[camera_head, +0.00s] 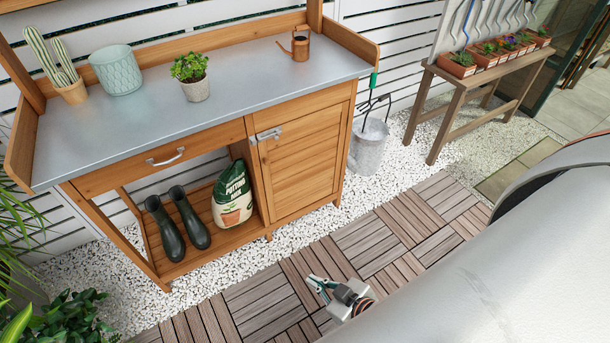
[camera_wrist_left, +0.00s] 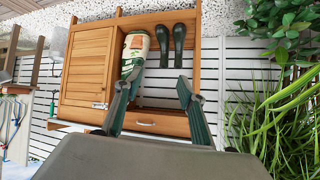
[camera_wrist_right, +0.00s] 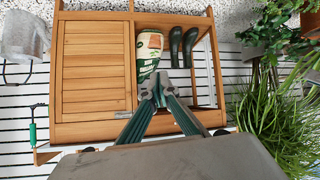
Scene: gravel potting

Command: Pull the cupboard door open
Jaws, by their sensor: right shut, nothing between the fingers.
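The cupboard door (camera_head: 303,160) is a wooden panel at the right of the potting bench and looks closed. Its metal handle (camera_head: 268,133) sits at the upper left corner. The door also shows upside down in the left wrist view (camera_wrist_left: 85,65) and the right wrist view (camera_wrist_right: 95,65). My right gripper (camera_head: 317,283) is shut and empty, low in front of the bench over the decking, apart from the door. Its fingertips show together in the right wrist view (camera_wrist_right: 155,82). My left gripper (camera_wrist_left: 158,82) is open and empty in its wrist view, apart from the bench.
Black boots (camera_head: 178,222) and a potting mix bag (camera_head: 233,195) stand on the lower shelf beside the cupboard. A drawer handle (camera_head: 166,157) juts out left of the door. A metal bucket (camera_head: 368,147) stands to the right. The decking (camera_head: 345,245) in front is clear.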

